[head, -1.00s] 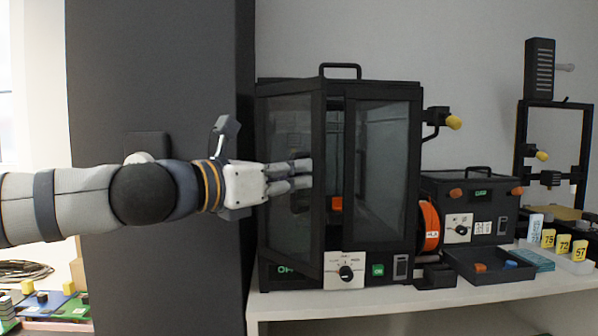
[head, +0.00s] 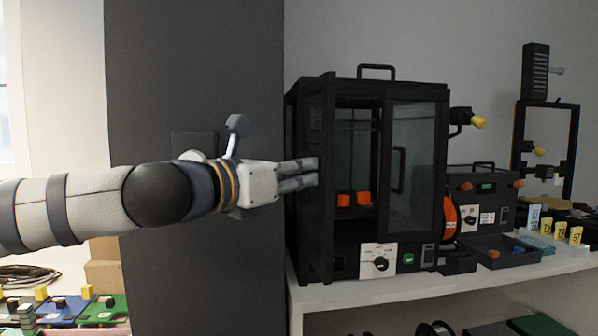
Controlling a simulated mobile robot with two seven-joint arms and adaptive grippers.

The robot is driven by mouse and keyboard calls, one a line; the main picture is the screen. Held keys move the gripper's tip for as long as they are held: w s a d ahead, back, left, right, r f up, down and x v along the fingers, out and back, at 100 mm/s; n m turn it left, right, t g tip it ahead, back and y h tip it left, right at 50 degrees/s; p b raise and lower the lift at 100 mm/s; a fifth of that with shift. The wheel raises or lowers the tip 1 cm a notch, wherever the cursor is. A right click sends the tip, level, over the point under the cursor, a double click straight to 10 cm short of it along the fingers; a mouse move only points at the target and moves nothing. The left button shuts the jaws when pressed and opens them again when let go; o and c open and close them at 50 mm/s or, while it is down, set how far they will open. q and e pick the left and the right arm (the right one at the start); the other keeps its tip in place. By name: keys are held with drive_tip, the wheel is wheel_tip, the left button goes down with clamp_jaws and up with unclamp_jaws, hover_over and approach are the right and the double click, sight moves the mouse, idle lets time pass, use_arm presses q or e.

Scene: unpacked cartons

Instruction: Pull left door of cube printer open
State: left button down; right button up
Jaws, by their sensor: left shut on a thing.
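The cube printer (head: 375,85) is a black box with glass doors on a white shelf. Its left door (head: 327,240) stands open, swung out toward me and seen nearly edge-on. The right door (head: 418,205) is shut, with a dark vertical handle. Orange parts (head: 354,199) show inside through the opening. My left gripper (head: 310,174) reaches in from the left with its fingers at the left door; the door handle is hidden there, and the fingers are shut on it. My right gripper is not in view.
A dark pillar (head: 195,75) stands left of the printer, close behind my left arm. An orange spool (head: 449,222), a smaller black machine (head: 482,183) and a dark tray (head: 488,252) stand to the right on the white shelf (head: 400,285).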

use_arm(q)
drive_tip(key=shift+a, duration=0.5)
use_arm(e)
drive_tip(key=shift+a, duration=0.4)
use_arm(q)
drive_tip(key=c, duration=2)
unclamp_jaws()
